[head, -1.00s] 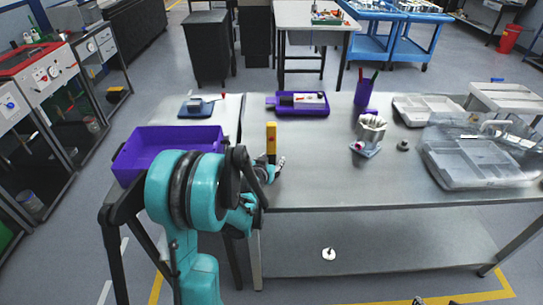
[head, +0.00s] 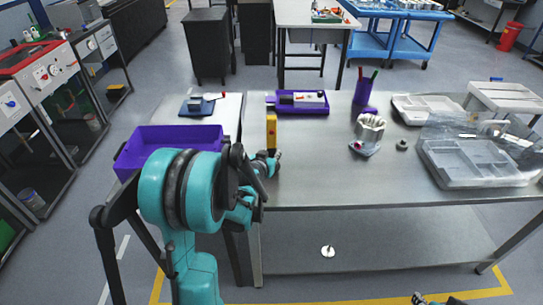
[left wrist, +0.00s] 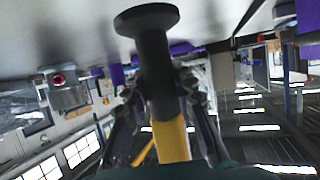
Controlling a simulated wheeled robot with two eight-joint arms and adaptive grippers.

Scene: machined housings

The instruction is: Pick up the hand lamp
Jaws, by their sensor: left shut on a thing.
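The hand lamp (head: 271,131) is a slim yellow piece standing upright in the head view, at the near left of the metal table. In the left wrist view the hand lamp (left wrist: 153,65) shows a dark, flanged end and a yellow body. My left gripper (head: 270,157) is shut on the hand lamp; its fingers (left wrist: 165,105) lie on both sides of the body in the left wrist view. Part of my right arm's end (head: 424,300) shows at the bottom edge of the head view, too cut off to read its jaws.
A purple bin (head: 170,137) stands left of the lamp. A purple tray (head: 302,110), a pen cup (head: 363,92), a pale machined housing (head: 369,128) and grey divided trays (head: 470,165) are on the table. The table's front middle is clear.

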